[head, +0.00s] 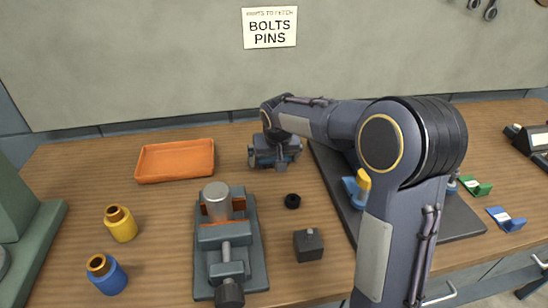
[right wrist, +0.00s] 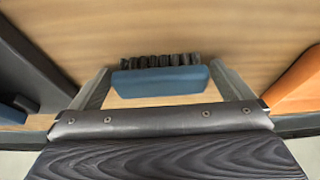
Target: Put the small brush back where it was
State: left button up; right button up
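The small brush, a blue block with a row of black bristles, shows in the right wrist view (right wrist: 160,82). It lies between the two fingers of my right gripper (right wrist: 160,78), which meet its two ends. Bare wood shows behind it; whether it touches the table I cannot tell. In the head view my right gripper (head: 275,160) is low over the back of the table, right of the orange tray. The brush cannot be made out there. My left gripper is not in view.
An orange tray (head: 176,178), a vise-like fixture (head: 258,262), a black ring (head: 292,201), a grey block (head: 308,244), and yellow (head: 121,228) and blue (head: 108,279) cylinders stand on the table. A dark mat (head: 455,232) lies right, partly hidden by my arm.

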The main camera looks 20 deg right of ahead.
jog(key=shift+r, duration=0.35)
jog(key=p+v, duration=0.1)
jog(key=v, duration=1)
jog(key=shift+s+r, duration=0.2)
jog(key=shift+r, duration=0.15)
